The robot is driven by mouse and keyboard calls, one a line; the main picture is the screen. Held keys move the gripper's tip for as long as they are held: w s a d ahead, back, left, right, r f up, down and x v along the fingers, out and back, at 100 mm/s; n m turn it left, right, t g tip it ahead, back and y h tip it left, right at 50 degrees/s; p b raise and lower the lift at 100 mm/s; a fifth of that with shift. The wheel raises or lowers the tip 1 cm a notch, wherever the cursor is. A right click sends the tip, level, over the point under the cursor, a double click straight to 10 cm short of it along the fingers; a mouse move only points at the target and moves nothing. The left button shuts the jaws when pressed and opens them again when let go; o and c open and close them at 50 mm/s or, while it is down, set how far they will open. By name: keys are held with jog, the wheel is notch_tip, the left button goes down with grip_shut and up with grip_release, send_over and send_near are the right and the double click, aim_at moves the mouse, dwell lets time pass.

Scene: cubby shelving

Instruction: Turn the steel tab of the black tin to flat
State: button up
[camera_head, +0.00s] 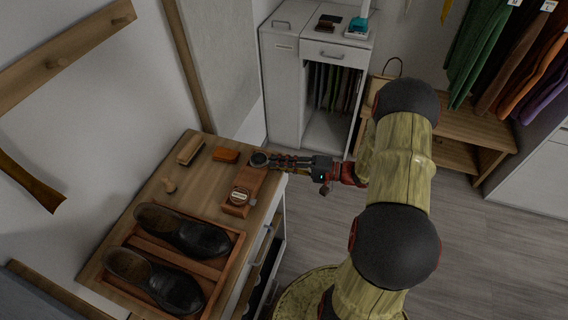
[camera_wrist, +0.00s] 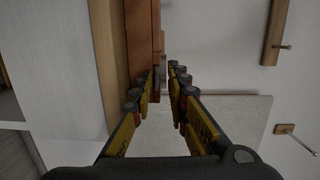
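A small round dark tin (camera_head: 259,159) sits at the far end of a reddish-brown wooden block on the bench top, and it looks like the black tin. Its steel tab is too small to make out. My gripper (camera_head: 275,161) reaches in from the right, with its fingertips right beside the tin; I cannot tell if they touch it. In the wrist view my gripper (camera_wrist: 164,72) has its fingers apart, with a gap between the tips and nothing clearly held. The tin cannot be made out in the wrist view.
Dark shoes (camera_head: 182,231) fill a tray in front. A white cabinet (camera_head: 283,85) stands behind.

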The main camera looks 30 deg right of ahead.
jog(key=shift+o, duration=0.3)
jog(key=v, duration=1.2)
jog(key=shift+d, duration=0.1)
